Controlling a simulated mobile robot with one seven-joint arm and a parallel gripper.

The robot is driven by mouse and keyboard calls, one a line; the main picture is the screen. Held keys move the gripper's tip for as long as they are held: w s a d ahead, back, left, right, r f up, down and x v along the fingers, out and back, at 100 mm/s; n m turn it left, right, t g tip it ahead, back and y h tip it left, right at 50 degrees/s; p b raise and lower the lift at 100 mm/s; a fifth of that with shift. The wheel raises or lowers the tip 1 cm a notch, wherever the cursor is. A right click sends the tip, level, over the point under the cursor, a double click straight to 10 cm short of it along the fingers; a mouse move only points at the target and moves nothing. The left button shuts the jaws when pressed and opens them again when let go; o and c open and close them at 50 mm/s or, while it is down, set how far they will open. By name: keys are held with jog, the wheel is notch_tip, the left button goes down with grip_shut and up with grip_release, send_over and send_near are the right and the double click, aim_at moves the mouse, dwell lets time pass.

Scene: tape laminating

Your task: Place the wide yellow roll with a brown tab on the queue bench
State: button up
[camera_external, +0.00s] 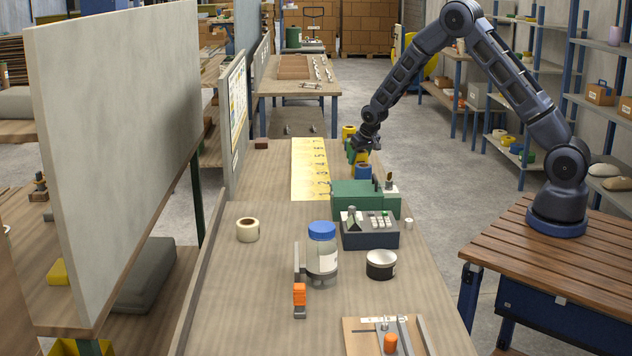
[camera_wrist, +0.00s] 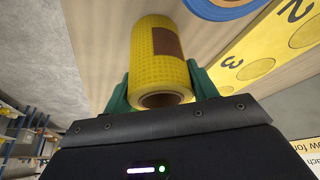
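The wide yellow roll with a brown tab (camera_wrist: 155,62) sits between the two green fingers of my gripper (camera_wrist: 160,92) in the wrist view, with a finger against each side. In the external view my gripper (camera_external: 360,153) is low over the right side of the bench (camera_external: 270,175), beside the numbered yellow strip (camera_external: 310,168). Yellow shows between its fingers (camera_external: 362,158), but the tab cannot be made out there. Whether the roll touches the bench is not clear.
A blue roll (camera_external: 363,172) stands just in front of my gripper; its top shows in the wrist view (camera_wrist: 222,4). Another yellow piece (camera_external: 348,132) is just behind. A green machine (camera_external: 355,197) stands nearer the camera. The strip's circles look bare.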

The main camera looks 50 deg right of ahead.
jog(key=o, duration=0.4)
jog(key=shift+r, duration=0.1)
jog(key=s+d+f+v, duration=0.1)
jog(key=s+v, duration=0.1)
jog(key=v, duration=1.2)
jog(key=s+d+f+v, duration=0.1)
jog(key=s+v, duration=0.2)
jog(key=v, duration=1.1)
jog(key=s+d+r, duration=0.1)
jog(key=s+r, duration=0.3)
jog(key=s, duration=0.5)
jog(key=s+r+n+y, duration=0.1)
jog(key=s+r, duration=0.3)
jog(key=s, duration=0.4)
jog(key=s+d+r, duration=0.1)
jog(key=s+r, duration=0.3)
jog(key=s, duration=0.5)
jog(key=s+f+n, duration=0.1)
jog(key=s, duration=1.2)
jog(key=shift+s+a+f, duration=0.2)
jog(key=shift+s, duration=0.05)
